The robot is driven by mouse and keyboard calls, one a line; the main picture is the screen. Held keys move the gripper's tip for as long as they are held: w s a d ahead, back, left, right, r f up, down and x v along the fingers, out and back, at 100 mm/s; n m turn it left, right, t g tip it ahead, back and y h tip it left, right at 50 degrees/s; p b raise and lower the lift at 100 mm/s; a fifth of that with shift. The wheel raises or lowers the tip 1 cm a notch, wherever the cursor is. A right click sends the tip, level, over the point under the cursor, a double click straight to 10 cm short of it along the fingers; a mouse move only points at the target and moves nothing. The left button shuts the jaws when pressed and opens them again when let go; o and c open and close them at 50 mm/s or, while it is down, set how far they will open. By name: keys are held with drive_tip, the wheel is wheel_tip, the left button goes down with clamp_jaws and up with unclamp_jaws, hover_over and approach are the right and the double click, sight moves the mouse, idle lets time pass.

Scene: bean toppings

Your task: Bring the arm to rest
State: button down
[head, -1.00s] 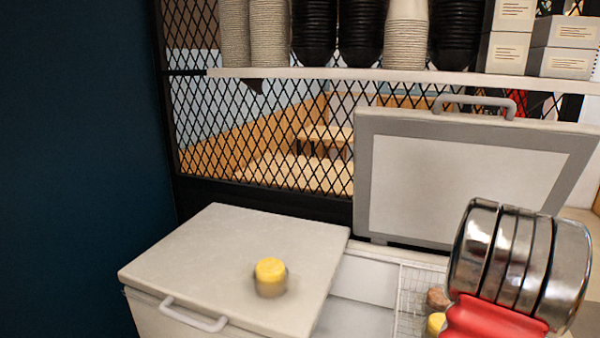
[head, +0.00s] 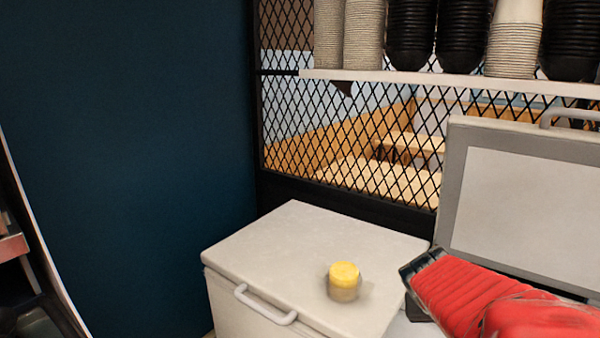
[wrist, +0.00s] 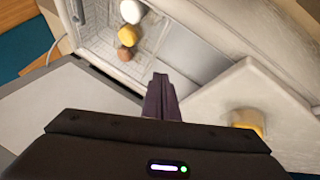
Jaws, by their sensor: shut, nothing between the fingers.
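My gripper (wrist: 162,98) shows in the wrist view with its dark fingers together and nothing between them. It hangs in the air over the white chest, between the open compartment and the closed lid. In the head view my red arm (head: 490,300) reaches in from the right edge, its dark end near the closed lid's right corner. The fingers cannot be made out there.
A yellow-topped jar (head: 344,281) stands on the closed lid (head: 290,240); the raised lid (head: 520,200) is at right. The open compartment holds white (wrist: 131,11), yellow (wrist: 127,34) and brown (wrist: 125,54) items. A mesh partition (head: 300,150) stands behind.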

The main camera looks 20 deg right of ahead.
drive_tip(key=s+a+r+n+t+y, duration=0.1)
drive_tip(key=s+a+n+y, duration=0.1)
drive_tip(key=a, duration=1.3)
drive_tip(key=s+a+r+n+t+y, duration=0.2)
drive_tip(key=a+n+y, duration=0.2)
drive_tip(key=a, duration=1.1)
drive_tip(key=shift+a+n+y, duration=0.15)
drive_tip(key=shift+n+y, duration=0.25)
drive_tip(key=shift+y, duration=0.1)
